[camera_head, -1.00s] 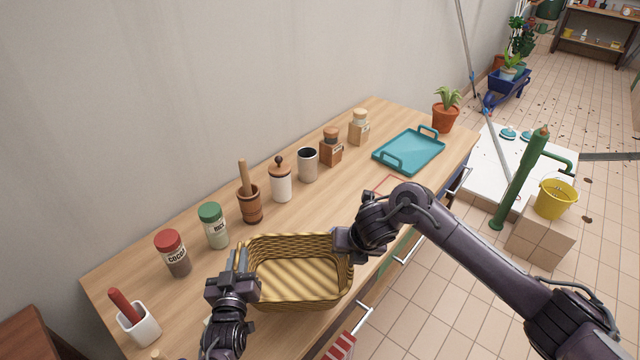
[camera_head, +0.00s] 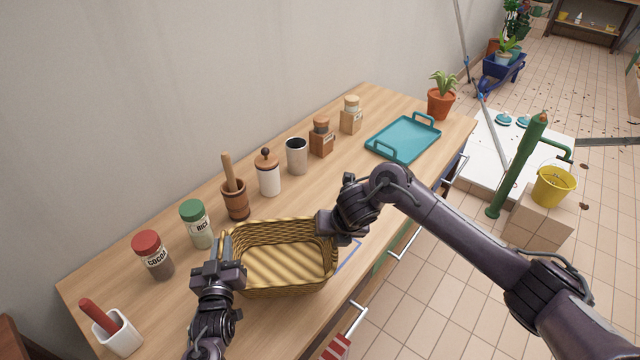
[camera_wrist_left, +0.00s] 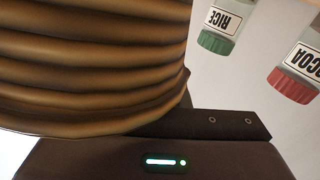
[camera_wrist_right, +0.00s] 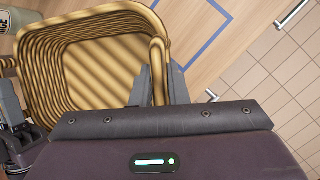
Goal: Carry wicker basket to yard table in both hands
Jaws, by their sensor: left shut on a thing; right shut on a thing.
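The wicker basket (camera_head: 287,264) is a yellow-brown woven rectangular basket, empty, over the wooden counter at the lower middle of the head view. I cannot tell if its base touches the counter. My left gripper (camera_head: 226,256) is shut on its left end wall. My right gripper (camera_head: 333,228) is shut on its right end wall. The left wrist view shows the basket's woven side (camera_wrist_left: 95,65) very close. The right wrist view shows its hollow inside (camera_wrist_right: 95,75) and the finger at its rim. The yard table is not identifiable in these frames.
Along the wall side of the counter (camera_head: 190,290) stand a cocoa jar (camera_head: 153,256), a rice jar (camera_head: 197,225), a mortar (camera_head: 236,200) and other containers. A teal tray (camera_head: 403,139) and potted plant (camera_head: 441,95) are at the far end. A green pump (camera_head: 520,165) and yellow bucket (camera_head: 554,186) stand right.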

